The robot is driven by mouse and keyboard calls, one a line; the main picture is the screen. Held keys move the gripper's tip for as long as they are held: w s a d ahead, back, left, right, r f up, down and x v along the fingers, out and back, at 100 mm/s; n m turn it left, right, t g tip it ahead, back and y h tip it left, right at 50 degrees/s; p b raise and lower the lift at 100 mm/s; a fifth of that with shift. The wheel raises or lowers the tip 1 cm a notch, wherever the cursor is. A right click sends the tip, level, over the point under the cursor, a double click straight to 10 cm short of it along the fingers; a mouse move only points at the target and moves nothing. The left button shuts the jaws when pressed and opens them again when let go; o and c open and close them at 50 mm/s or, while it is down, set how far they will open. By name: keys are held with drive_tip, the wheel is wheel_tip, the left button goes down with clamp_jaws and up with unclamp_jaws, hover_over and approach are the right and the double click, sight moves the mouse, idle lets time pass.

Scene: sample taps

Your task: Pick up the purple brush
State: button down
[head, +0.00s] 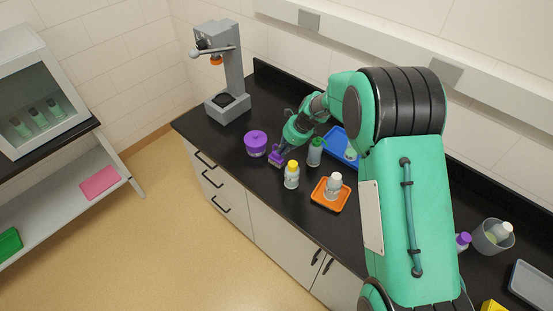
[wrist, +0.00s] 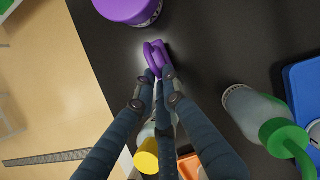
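The purple brush (wrist: 158,55) shows at the fingertips in the wrist view, with a looped handle and a block-like base. In the head view the brush (head: 276,157) is at the counter's front part, right of the purple-lidded round container. In the head view my gripper (head: 284,146) is small and partly merges with the brush. I cannot tell whether the brush touches the counter.
The purple container (head: 256,143) stands close left of the brush. A yellow-capped bottle (head: 292,174) and a green-capped bottle (head: 315,152) stand close right. An orange tray (head: 323,195) holds a white bottle. A blue tray (head: 336,145) lies behind. A grey press (head: 228,80) stands at the back left.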

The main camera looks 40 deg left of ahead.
sight(283, 160)
idle(0.5)
wheel_tip(283, 160, up, 10)
idle(0.6)
